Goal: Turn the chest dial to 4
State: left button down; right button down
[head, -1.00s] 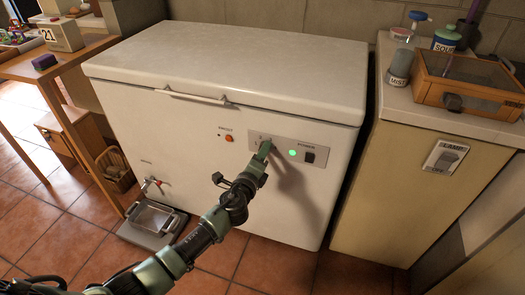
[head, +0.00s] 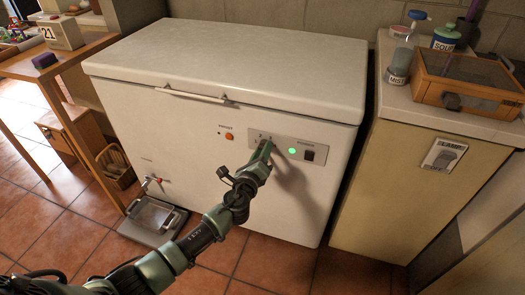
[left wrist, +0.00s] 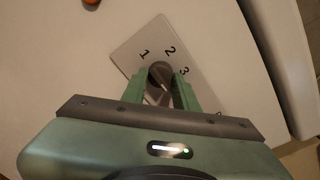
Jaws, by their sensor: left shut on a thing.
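The white chest freezer (head: 180,125) stands against the wall with its lid down. Its grey control panel (left wrist: 192,62) fills the middle of the left wrist view, with the numbers 1, 2 and 3 showing; a 4 is not visible. The dark round dial (left wrist: 160,72) sits between the fingers of my left gripper (left wrist: 159,90), which is shut on it. In the head view my left gripper (head: 264,152) reaches the panel and hides most of the dial. I cannot tell which number the dial points at. My right gripper is not in view.
A green light (head: 292,151) and a black power switch (head: 309,155) are right of the dial; an orange button (head: 229,136) is left of it. A cabinet with a lamp switch (head: 443,155) stands right, a wooden table (head: 75,62) left. A tray (head: 153,217) lies below the tap.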

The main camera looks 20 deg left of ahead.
pick_arm(q)
jog(key=shift+f, duration=0.15)
jog(key=c, duration=1.1)
grip_release()
jog(key=shift+s, duration=0.1)
jog(key=s, duration=0.5)
jog(key=s+p, duration=0.1)
jog(key=s, duration=0.1)
jog(key=shift+s+r, duration=0.3)
jog(key=shift+s, duration=0.05)
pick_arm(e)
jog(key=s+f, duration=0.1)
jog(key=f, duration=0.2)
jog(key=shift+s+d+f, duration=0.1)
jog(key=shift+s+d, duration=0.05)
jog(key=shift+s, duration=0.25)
